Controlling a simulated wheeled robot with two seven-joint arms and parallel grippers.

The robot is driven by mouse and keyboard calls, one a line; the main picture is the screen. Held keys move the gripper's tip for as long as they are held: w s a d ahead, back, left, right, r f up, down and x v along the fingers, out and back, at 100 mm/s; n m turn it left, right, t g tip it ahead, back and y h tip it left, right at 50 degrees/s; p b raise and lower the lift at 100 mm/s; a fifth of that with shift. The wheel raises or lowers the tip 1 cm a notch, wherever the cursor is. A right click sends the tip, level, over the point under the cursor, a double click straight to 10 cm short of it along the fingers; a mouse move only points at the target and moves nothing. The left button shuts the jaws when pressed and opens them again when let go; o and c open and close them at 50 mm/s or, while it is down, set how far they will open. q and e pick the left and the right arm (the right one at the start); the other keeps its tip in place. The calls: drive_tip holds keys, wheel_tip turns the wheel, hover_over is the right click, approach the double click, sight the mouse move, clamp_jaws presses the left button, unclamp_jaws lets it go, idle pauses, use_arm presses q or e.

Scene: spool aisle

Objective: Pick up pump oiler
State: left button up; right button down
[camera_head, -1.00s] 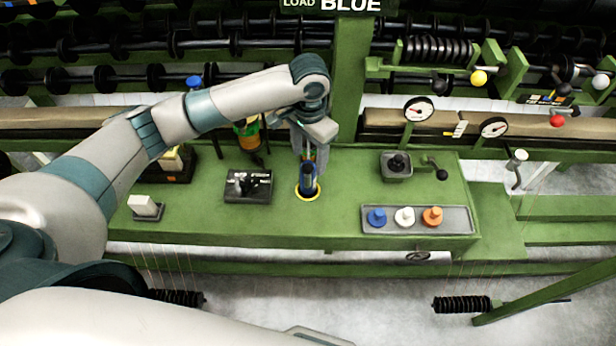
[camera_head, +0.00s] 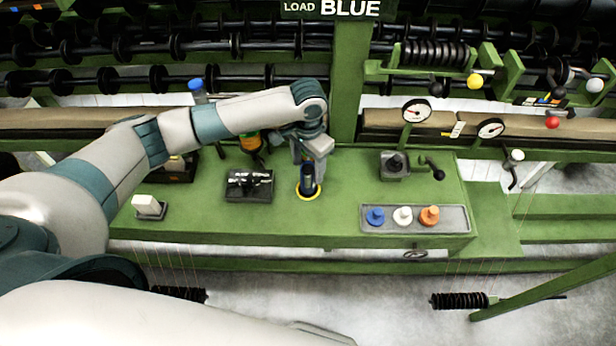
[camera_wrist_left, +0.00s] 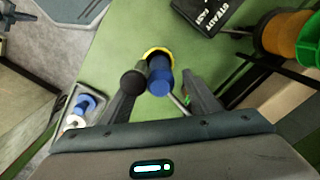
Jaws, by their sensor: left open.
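The pump oiler (camera_wrist_left: 159,80) is a blue cylinder with a black knob and a thin metal spout in the left wrist view. It stands upright in a yellow ring on the green bench, and also shows in the head view (camera_head: 308,180). My left gripper (camera_wrist_left: 157,92) is open above it, its dark fingers on either side of the oiler. In the head view the left gripper (camera_head: 308,166) partly covers the oiler's top. Whether the fingers touch it I cannot tell. My right gripper is not in view.
A black switch box (camera_head: 249,186) lies left of the oiler. A grey tray (camera_head: 455,226) holds blue, white and orange knobs at right. Bare green bench (camera_head: 340,215) lies in between.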

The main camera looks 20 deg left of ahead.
use_arm(q)
clamp_jaws()
drive_tip(key=shift+r, duration=0.1)
drive_tip(key=shift+w+r+b, duration=0.1)
drive_tip(key=shift+r+b, duration=0.25)
drive_tip(key=shift+r, duration=0.2)
wheel_tip(320, 180, up, 2)
drive_tip(key=shift+r+b, duration=0.15)
drive_tip(key=shift+b, duration=0.4)
drive_tip(key=d+r+b, duration=0.3)
drive_tip(key=d+r, duration=0.4)
drive_tip(key=d, duration=0.4)
drive_tip(key=shift+s+d+r, duration=0.2)
drive_tip(key=shift+d+r, duration=0.05)
drive_tip(key=shift+d, duration=0.15)
